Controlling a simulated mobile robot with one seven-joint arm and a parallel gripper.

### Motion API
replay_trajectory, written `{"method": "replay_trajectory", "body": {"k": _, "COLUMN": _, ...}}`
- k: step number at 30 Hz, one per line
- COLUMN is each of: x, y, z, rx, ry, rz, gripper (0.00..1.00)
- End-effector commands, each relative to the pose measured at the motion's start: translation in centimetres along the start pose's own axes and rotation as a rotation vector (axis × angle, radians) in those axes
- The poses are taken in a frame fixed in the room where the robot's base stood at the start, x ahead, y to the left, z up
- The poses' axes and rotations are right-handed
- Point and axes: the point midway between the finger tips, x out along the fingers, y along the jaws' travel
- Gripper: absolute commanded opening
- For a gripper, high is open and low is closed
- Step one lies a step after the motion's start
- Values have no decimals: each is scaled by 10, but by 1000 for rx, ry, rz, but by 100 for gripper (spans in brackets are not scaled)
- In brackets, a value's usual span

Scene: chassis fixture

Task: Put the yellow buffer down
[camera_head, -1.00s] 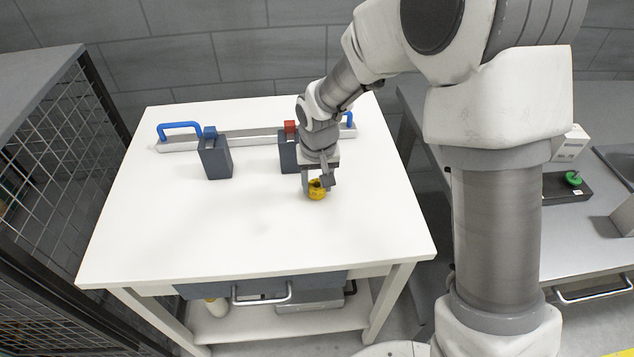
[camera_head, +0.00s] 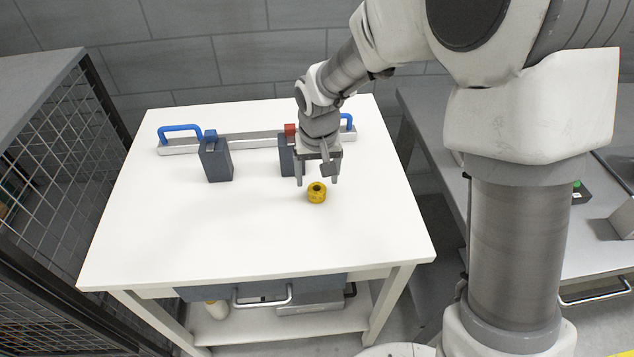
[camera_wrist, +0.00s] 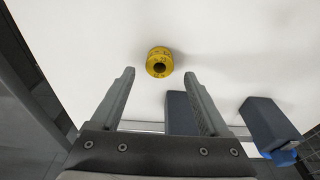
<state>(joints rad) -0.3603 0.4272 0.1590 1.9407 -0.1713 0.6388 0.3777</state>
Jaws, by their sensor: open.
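The yellow buffer (camera_head: 316,192) is a short ring with a dark hole in its top. It sits upright on the white table, right of the middle. It also shows in the wrist view (camera_wrist: 160,62), beyond the fingertips and between their lines. My gripper (camera_head: 318,181) is open and empty, just above and behind the buffer, apart from it. In the wrist view both fingers (camera_wrist: 160,74) are spread wide with nothing between them.
On the white table (camera_head: 180,240), a grey bar with blue handles (camera_head: 180,128) lies along the back. A dark block with a blue top (camera_head: 216,160) and one with a red top (camera_head: 287,155) stand before it. The table's front is clear. A mesh cage (camera_head: 60,200) stands at left.

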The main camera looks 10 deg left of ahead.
Motion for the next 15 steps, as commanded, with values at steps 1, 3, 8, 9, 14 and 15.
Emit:
{"method": "replay_trajectory", "body": {"k": 1, "x": -15, "y": 0, "z": -2, "rx": 0, "ry": 6, "rz": -1, "gripper": 79}}
{"method": "replay_trajectory", "body": {"k": 3, "x": -30, "y": 0, "z": -1, "rx": -1, "ry": 6, "rz": 0, "gripper": 79}}
{"method": "replay_trajectory", "body": {"k": 8, "x": -59, "y": 0, "z": -1, "rx": 1, "ry": 4, "rz": -1, "gripper": 79}}
{"method": "replay_trajectory", "body": {"k": 9, "x": -64, "y": 0, "z": -1, "rx": 0, "ry": 3, "rz": 0, "gripper": 79}}
{"method": "replay_trajectory", "body": {"k": 14, "x": -76, "y": 0, "z": 0, "rx": -1, "ry": 1, "rz": 0, "gripper": 79}}
{"method": "replay_trajectory", "body": {"k": 15, "x": -77, "y": 0, "z": 0, "rx": -1, "ry": 0, "rz": 0, "gripper": 79}}
